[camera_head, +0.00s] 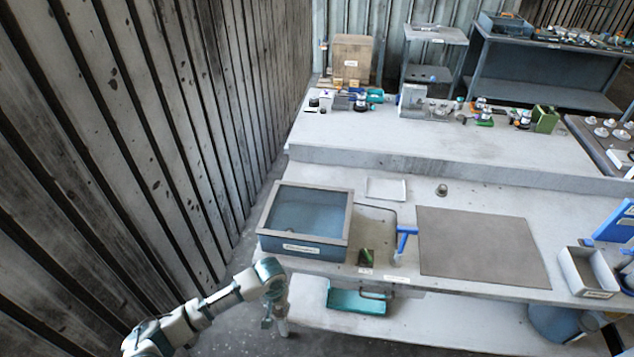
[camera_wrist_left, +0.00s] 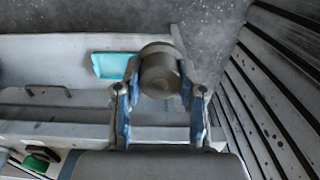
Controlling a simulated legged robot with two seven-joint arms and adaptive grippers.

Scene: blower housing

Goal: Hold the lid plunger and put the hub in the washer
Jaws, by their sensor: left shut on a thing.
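My left gripper (camera_head: 282,326) hangs low in front of the bench's left end, below the washer. In the left wrist view the left gripper (camera_wrist_left: 160,88) is shut on a dark grey round part (camera_wrist_left: 160,72), which looks like the hub. The washer seems to be the labelled blue-grey box (camera_head: 348,228) with a grey rim and bluish top. I cannot tell whether that top is a lid. A blue T-shaped handle (camera_head: 405,240), perhaps the lid plunger, stands to its right, apart from my gripper. My right gripper is not in view.
A brown mat (camera_head: 480,245) and a white bin (camera_head: 587,272) lie to the right on the bench. A small round metal part (camera_head: 441,190) stands behind the mat. A teal tray (camera_head: 357,301) is on the lower shelf. A plank wall (camera_head: 150,130) borders the left.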

